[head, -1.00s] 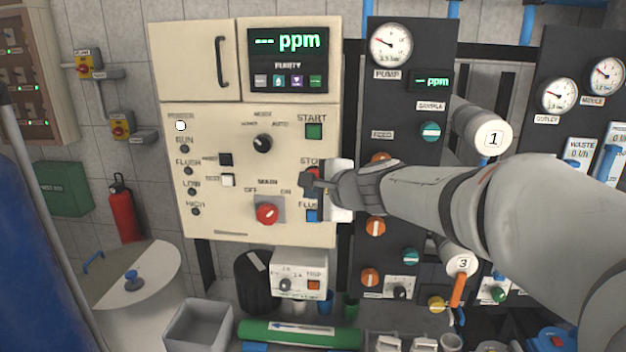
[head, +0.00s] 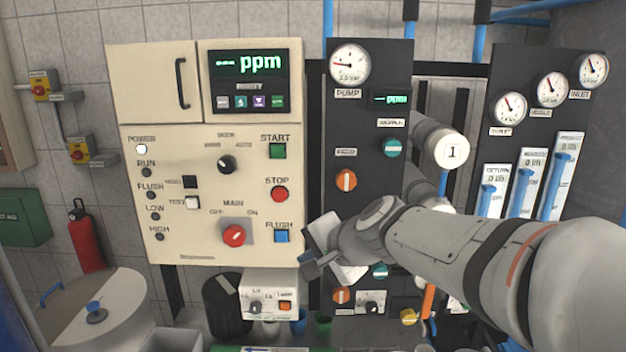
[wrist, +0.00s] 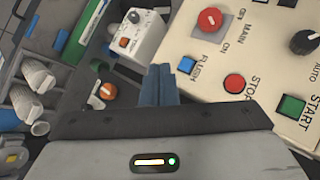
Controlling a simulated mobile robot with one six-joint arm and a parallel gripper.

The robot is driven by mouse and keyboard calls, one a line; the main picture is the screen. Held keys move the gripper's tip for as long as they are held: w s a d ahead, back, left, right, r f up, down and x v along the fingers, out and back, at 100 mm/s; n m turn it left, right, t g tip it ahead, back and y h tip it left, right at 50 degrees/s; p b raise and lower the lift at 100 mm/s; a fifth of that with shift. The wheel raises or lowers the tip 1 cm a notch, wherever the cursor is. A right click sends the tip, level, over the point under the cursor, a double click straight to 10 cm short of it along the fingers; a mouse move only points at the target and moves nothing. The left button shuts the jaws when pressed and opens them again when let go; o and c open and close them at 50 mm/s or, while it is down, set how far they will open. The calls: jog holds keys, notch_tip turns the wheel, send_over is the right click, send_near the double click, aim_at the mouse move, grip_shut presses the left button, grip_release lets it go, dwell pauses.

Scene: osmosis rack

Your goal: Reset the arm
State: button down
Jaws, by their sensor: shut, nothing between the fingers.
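My gripper (head: 314,268) is in front of the rack, just right of the cream control panel's (head: 190,250) lower right corner in the head view. In the wrist view the fingers of my gripper (wrist: 164,82) are together, with nothing between them. They point past the panel's edge, beside the blue FLUSH button (wrist: 187,64). The red STOP button (head: 279,194), green START button (head: 277,151) and red MAIN switch (head: 234,235) are all in clear view. My arm comes in from the right and hides part of the dark valve panel (head: 335,125).
A small white dosing box (head: 270,293) hangs below the control panel. Orange and teal valve knobs (head: 346,180) and a white cylinder marked 1 (head: 452,151) stand near my arm. Gauges (head: 551,89) and flow meters are at the right. The space before the control panel's left part is clear.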

jog(key=s+d+f+n+g+h, duration=0.2)
jog(key=s+d+f+n+h, duration=0.1)
jog(key=s+d, duration=0.5)
jog(key=s+d+f+n+g+h, duration=0.2)
jog(key=s+d+f+n+h, duration=0.2)
jog(key=s+d+f, duration=0.4)
jog(key=shift+s+d+n, duration=0.4)
jog(key=shift+s, duration=0.7)
